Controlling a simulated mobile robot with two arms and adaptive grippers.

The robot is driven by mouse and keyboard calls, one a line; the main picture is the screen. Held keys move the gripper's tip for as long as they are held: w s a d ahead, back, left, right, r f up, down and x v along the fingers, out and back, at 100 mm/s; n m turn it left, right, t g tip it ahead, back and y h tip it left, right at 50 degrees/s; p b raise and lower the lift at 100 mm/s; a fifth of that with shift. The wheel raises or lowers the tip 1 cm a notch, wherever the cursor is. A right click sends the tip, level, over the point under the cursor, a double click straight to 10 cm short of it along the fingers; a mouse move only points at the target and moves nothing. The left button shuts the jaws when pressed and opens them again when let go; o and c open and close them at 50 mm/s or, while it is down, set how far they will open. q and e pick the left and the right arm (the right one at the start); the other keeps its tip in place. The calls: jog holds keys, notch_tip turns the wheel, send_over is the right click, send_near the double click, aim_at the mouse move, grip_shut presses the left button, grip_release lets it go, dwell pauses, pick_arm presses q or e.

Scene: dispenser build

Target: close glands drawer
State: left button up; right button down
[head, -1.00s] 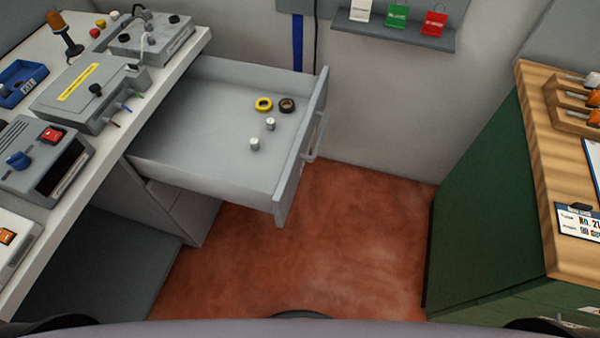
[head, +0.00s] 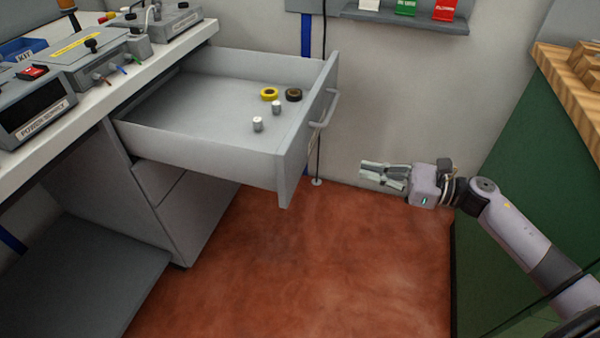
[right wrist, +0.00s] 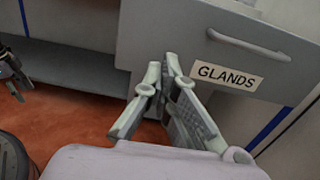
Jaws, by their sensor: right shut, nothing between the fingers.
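The grey glands drawer (head: 210,135) is pulled well out of the bench in the head view. Its front panel (head: 308,130) faces right and has a bar handle (head: 325,108). In the right wrist view the front bears a "GLANDS" label (right wrist: 227,76) below the handle (right wrist: 248,44). My right gripper (head: 366,174) is shut and empty, to the right of the drawer front and apart from it in the head view. In the right wrist view its fingertips (right wrist: 166,66) point toward the front panel, left of the label. My left gripper is not seen in the head view.
The drawer holds a yellow ring (head: 269,94), a dark ring (head: 293,95) and two small light cylinders (head: 257,124). The bench (head: 130,90) carries several devices. A green cabinet (head: 520,170) stands right. Red floor (head: 290,270) between them is clear.

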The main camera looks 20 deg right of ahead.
aim_at(298, 156)
jog(key=p+x, duration=0.1)
jog(key=x, duration=1.1)
jog(key=shift+w, duration=0.15)
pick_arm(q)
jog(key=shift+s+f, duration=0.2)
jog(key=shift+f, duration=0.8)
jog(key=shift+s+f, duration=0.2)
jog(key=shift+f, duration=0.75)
pick_arm(e)
jog(key=shift+w+a, duration=0.35)
jog(key=shift+a, duration=0.2)
